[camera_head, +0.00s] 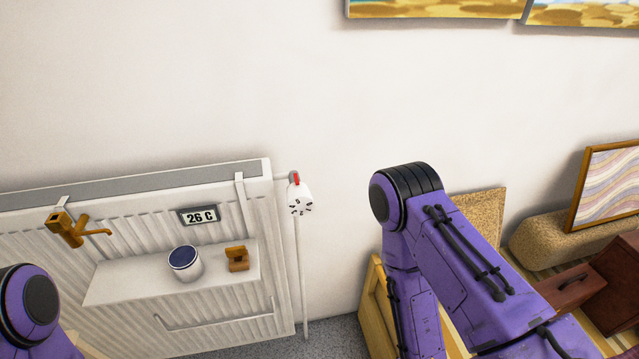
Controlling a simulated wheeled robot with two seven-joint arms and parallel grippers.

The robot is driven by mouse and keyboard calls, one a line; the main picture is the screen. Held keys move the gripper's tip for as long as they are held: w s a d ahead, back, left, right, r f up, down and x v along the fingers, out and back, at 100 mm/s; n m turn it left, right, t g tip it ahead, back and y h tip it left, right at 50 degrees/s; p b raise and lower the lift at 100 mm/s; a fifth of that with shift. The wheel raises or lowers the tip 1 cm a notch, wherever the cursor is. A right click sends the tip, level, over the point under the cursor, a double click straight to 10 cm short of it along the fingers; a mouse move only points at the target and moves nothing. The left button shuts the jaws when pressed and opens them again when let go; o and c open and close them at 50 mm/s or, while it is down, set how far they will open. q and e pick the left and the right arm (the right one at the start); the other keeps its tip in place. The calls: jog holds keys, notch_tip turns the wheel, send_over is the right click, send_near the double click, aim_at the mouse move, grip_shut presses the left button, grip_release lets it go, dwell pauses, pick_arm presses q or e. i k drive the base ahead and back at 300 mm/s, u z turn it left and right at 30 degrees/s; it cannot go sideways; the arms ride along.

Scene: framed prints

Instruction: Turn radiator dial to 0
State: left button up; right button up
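The radiator dial (299,197) is a small white knob with dark markings and a red mark (296,178) at its top. It sits at the upper right end of the white radiator (284,250), above a thin vertical pipe (302,270). The exact setting is too small to read with certainty. My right arm, purple and black, stands to the right of the dial and does not touch it. Part of my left arm shows at the lower left edge. Neither gripper is in view.
A shelf (120,283) on the radiator holds a white jar (186,264) and a small wooden object (237,258). A display (200,215) reads 26 C. Framed print (610,185) and brown box (575,287) stand right. Wall around the dial is clear.

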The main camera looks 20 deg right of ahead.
aim_at(300, 202)
jog(key=z, duration=1.95)
jog(key=k, duration=0.8)
jog(key=u, duration=1)
jog(key=i, duration=0.5)
jog(key=u, duration=0.05)
